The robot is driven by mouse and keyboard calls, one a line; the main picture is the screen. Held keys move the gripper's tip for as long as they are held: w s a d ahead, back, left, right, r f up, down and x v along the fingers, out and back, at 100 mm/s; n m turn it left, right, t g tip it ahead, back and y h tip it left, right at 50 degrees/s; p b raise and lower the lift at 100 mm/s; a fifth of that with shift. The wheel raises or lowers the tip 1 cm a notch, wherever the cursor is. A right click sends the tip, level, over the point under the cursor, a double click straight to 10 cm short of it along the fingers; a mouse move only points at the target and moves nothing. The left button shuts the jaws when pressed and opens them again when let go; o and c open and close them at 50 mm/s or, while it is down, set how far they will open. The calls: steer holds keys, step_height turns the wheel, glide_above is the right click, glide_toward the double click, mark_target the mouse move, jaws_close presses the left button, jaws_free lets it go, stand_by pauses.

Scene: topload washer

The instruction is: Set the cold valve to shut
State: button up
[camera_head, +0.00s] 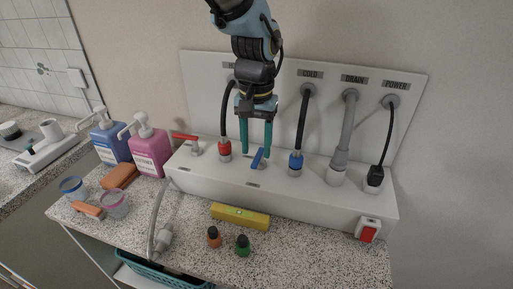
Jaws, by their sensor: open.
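The blue valve lever (259,159) stands on top of the white box (225,176), left of the blue-collared hose under the COLD label (310,73). It points roughly front to back, slightly slanted. My gripper (256,153) reaches down from above with its two teal fingers apart, one on each side of the lever. The fingertips are close to the lever; I cannot tell whether they touch it. The red valve lever (185,137) is further left and points left. The arm partly hides the panel label above the red-collared hose.
The red-collared hose (224,150) is just left of my gripper, and the blue-collared hose (296,162) to its right. A grey drain hose (341,150) and power plug (375,177) stand further right. Bottles (150,150), a yellow box (240,215) and small bottles (243,245) crowd the counter.

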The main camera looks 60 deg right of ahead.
mark_target(258, 162)
steer(key=shift+f, duration=1.25)
steer(key=shift+c, duration=0.3)
jaws_close()
